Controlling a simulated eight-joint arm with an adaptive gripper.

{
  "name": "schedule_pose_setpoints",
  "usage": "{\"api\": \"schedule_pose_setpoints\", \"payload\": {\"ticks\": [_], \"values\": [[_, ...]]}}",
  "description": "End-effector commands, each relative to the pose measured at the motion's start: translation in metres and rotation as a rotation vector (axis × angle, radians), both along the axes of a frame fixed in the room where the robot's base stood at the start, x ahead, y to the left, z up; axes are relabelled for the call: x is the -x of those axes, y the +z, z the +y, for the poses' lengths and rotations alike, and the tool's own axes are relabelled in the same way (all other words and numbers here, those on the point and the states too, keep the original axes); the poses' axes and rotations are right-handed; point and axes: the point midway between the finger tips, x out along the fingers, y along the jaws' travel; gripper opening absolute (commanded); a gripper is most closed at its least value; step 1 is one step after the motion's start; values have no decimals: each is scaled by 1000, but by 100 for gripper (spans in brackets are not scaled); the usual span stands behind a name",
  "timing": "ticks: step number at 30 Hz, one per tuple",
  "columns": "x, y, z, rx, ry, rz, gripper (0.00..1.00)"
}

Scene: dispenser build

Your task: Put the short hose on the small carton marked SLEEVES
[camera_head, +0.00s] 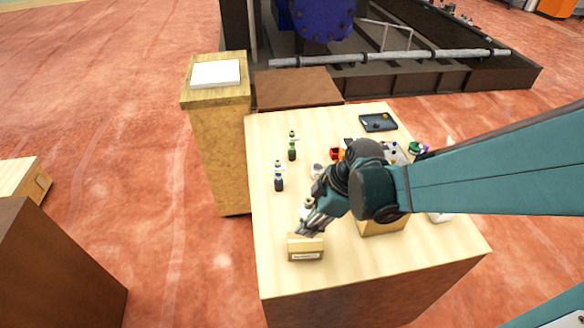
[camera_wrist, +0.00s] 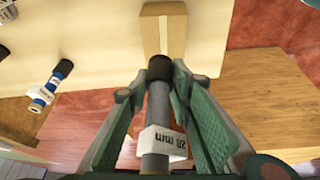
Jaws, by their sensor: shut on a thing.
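My gripper (camera_head: 305,226) is shut on the short hose (camera_wrist: 158,108), a grey tube with a black end and a white tag reading 28 mm. The hose lies lengthwise between the fingers in the wrist view, black end pointing away from me. The small carton (camera_head: 305,251), tan with a white label too small to read, stands near the table's front left corner. My gripper is just above and behind it in the head view. In the wrist view the black end overlaps the carton's (camera_wrist: 149,38) near edge; I cannot tell whether they touch.
The carton stands on a pale wooden table (camera_head: 275,225). Small dark bottle-like items (camera_head: 279,183) stand at its left side. A larger carton (camera_head: 382,224) is under my arm, and a dark tray (camera_head: 378,122) lies at the back. A wooden pedestal (camera_head: 218,140) adjoins the left edge.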

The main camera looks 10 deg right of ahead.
Motion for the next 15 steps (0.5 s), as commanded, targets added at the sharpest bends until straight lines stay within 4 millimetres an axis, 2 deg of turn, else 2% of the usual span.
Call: {"api": "schedule_pose_setpoints", "payload": {"ticks": [6, 15], "values": [[0, -8, 0, 0, 0, 0, 3], [0, -8, 0, 0, 0, 0, 3]]}}
